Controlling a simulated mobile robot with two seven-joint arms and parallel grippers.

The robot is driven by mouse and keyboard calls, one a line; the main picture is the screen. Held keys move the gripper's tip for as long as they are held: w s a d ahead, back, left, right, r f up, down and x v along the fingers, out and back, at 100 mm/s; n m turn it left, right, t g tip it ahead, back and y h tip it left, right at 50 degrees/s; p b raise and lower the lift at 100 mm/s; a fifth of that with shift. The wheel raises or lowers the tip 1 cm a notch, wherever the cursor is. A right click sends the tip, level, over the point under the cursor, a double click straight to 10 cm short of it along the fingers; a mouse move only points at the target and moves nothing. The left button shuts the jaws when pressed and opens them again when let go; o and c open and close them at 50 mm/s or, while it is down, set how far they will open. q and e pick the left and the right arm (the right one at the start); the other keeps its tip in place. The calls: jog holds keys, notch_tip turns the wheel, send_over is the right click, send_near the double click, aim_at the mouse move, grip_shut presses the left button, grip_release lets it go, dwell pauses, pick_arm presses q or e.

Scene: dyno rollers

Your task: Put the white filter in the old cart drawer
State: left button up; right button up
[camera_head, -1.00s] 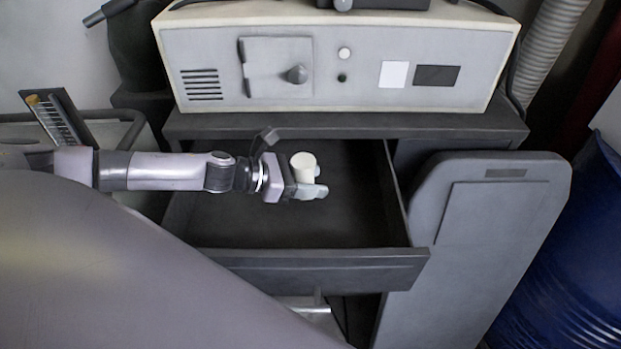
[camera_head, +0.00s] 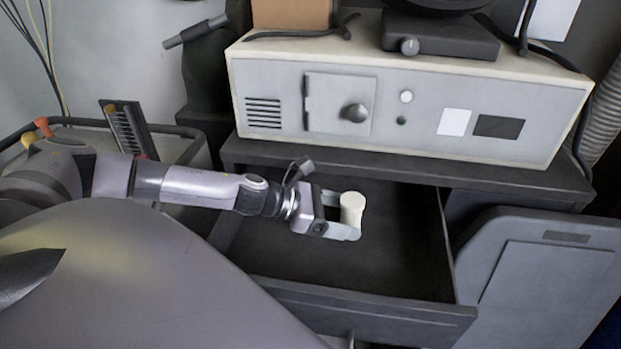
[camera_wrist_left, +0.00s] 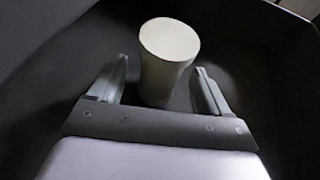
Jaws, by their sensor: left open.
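The white filter (camera_head: 352,208) is a short, pale cylinder, upright inside the old cart drawer (camera_head: 370,302), which is pulled open. In the left wrist view the filter (camera_wrist_left: 168,58) stands between the two fingers, with a dark gap on each side. My left gripper (camera_wrist_left: 160,72) is open around it, and the drawer floor shows dark below. In the head view the left gripper (camera_head: 345,222) reaches in from the left over the drawer, and one finger hides the filter's lower part. My right gripper is not in view.
A pale equipment box (camera_head: 400,100) with a knob sits on the cart top above the drawer. A grey panel (camera_head: 540,280) stands to the right of the drawer. A bin (camera_head: 175,148) with tools is at the left. The drawer's right part is empty.

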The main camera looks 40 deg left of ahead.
pick_arm(q)
jog(key=b+v, duration=0.3)
jog(key=v, duration=0.4)
jog(key=shift+s+a, duration=0.2)
jog(key=shift+a, duration=0.1)
jog(key=shift+s+a+r+b, duration=0.15)
jog(key=shift+s+a+b, duration=0.1)
jog(key=shift+b, duration=0.15)
jog(key=shift+r, duration=0.2)
jog(key=shift+s, duration=0.1)
